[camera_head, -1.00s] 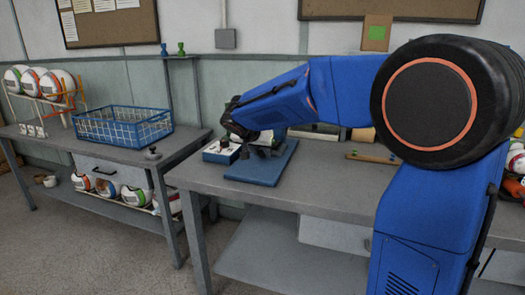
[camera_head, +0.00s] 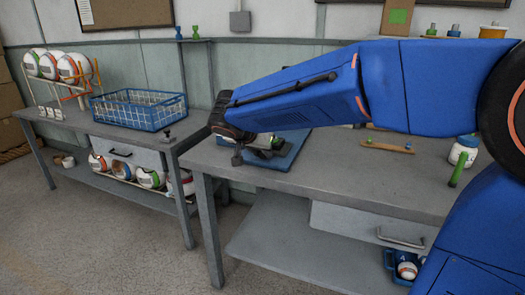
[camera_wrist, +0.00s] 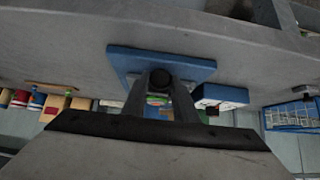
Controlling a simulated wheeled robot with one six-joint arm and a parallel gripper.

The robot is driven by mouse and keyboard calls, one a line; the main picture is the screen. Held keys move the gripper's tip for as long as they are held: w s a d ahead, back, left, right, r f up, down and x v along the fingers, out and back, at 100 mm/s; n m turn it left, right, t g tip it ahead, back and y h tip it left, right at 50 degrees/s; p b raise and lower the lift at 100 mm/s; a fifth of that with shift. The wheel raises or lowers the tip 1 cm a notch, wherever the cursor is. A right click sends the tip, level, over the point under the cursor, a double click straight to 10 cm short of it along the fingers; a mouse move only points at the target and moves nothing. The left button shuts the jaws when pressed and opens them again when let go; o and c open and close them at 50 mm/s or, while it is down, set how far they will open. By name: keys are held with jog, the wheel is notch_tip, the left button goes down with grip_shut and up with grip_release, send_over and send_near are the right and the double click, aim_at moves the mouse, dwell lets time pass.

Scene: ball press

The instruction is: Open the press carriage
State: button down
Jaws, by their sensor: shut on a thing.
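The press stands on a blue base plate (camera_head: 290,150) at the left end of the grey workbench, largely hidden behind my blue arm. The base plate also shows in the wrist view (camera_wrist: 122,58). My gripper (camera_head: 238,152) is low at the front-left of the plate. In the wrist view, my gripper's two grey fingers (camera_wrist: 161,88) close around a dark round knob (camera_wrist: 161,76), which looks like the carriage handle. A small green and white patch shows between the fingers. How far the carriage stands open cannot be told.
A blue wire basket (camera_head: 138,112) and a ball rack (camera_head: 62,68) stand on the left table (camera_head: 100,135). The floor in front is clear.

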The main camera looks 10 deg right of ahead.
jog(key=c, duration=1.4)
grip_release()
jog(key=shift+c, duration=0.2)
jog(key=v, duration=1.7)
jog(key=shift+a, duration=0.15)
jog(key=shift+s+r, duration=0.1)
jog(key=s+d+f+n+g+y, duration=0.1)
jog(key=s+d+f+n+y, duration=0.1)
jog(key=s+d+f, duration=0.6)
jog(key=s+d+f+n+g+y, duration=0.1)
jog(key=s+d+f+n+y, duration=0.2)
jog(key=s+d+f, duration=0.6)
jog(key=s+f+n, duration=0.2)
jog(key=s+f, duration=0.3)
jog(key=s, duration=0.1)
jog(key=shift+d, duration=0.35)
